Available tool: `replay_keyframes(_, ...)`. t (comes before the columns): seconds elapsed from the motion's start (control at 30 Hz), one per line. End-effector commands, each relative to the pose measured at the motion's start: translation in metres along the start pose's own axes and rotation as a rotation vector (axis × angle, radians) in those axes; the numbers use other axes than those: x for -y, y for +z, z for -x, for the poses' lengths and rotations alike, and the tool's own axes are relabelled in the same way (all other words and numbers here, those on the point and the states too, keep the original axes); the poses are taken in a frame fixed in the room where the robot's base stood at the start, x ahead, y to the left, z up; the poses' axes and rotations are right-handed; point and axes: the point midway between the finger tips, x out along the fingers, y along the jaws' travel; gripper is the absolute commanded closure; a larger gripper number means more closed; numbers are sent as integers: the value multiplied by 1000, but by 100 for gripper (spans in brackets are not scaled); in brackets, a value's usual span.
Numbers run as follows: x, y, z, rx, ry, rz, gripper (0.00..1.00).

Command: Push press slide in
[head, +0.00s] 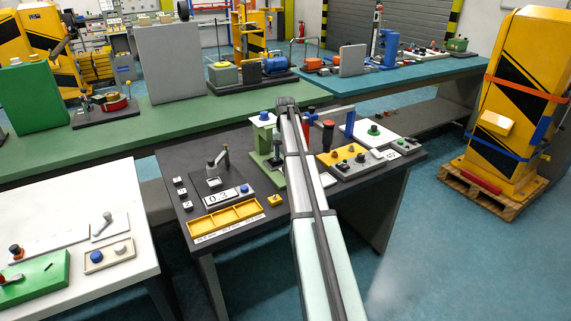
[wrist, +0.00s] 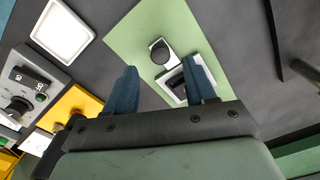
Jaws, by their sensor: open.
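A green press stand (head: 262,143) with a white top and a blue knob stands at the back middle of the dark table, partly hidden by my arm in the head view. In the wrist view a light green plate (wrist: 150,25) carries a black round knob (wrist: 160,50) and a pale block with a dark slot (wrist: 178,84); I cannot tell for sure which part is the press slide. My gripper (wrist: 161,68) is open, its two blue fingers apart above the plate. The right finger overlaps the pale block; contact cannot be told. The gripper's tips are hidden in the head view.
On the dark table, a yellow panel with knobs (head: 343,155) and a white panel (head: 375,133) stand right of my arm. A yellow tray (head: 226,217), a digit display (head: 220,198) and a lever (head: 217,161) are to the left. The table's front right is clear.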

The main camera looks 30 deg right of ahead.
Motion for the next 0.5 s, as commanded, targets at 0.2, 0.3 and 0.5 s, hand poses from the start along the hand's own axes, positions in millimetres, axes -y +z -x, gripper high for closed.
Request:
replay_keyframes(0.2, 0, -1, 43, -1, 0, 0, 45)
replay_keyframes(0.3, 0, -1, 58, -1, 0, 0, 45)
replay_keyframes(0.5, 0, -1, 77, -1, 0, 0, 45)
